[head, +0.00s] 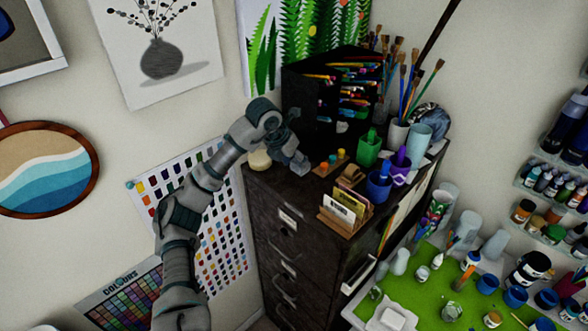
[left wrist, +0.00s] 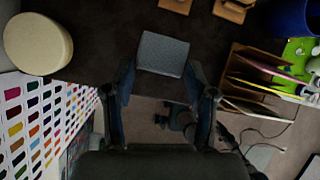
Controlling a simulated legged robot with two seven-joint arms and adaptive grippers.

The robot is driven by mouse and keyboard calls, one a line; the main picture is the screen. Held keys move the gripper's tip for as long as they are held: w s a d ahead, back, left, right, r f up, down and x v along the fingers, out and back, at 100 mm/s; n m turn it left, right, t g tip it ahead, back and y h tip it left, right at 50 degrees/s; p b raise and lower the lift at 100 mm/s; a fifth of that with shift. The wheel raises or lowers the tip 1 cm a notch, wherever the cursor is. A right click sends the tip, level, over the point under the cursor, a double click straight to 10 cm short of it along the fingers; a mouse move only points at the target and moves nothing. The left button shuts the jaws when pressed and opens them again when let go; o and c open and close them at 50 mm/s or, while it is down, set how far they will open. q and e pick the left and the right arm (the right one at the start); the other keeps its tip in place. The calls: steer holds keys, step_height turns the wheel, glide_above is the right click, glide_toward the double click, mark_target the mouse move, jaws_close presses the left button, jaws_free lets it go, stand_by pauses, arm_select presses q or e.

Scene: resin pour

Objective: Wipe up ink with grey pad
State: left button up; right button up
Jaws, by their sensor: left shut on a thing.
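My left gripper (head: 290,158) reaches over the top of the dark drawer cabinet (head: 268,190) near its front edge. In the left wrist view, the left gripper (left wrist: 160,72) is shut on the grey pad (left wrist: 163,53), a small squarish block between its fingertips. The pad also shows at the gripper's tip in the head view (head: 297,173). I cannot tell whether the pad touches the cabinet top. No ink patch can be made out on the dark top; the arm and pad hide part of it. My right gripper is not in view.
A round cream object (head: 259,160) stands left of the gripper. To the right are small paint jars on a wooden holder (head: 330,165), a wooden card rack (head: 345,212), a blue cup (head: 379,188) and a green cup (head: 368,152). A dark pencil organiser (head: 310,100) stands behind.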

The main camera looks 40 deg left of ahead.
arm_select(q)
steer(key=shift+d+r, duration=0.1)
steer(key=shift+r, duration=0.2)
steer(key=shift+r, duration=1.5)
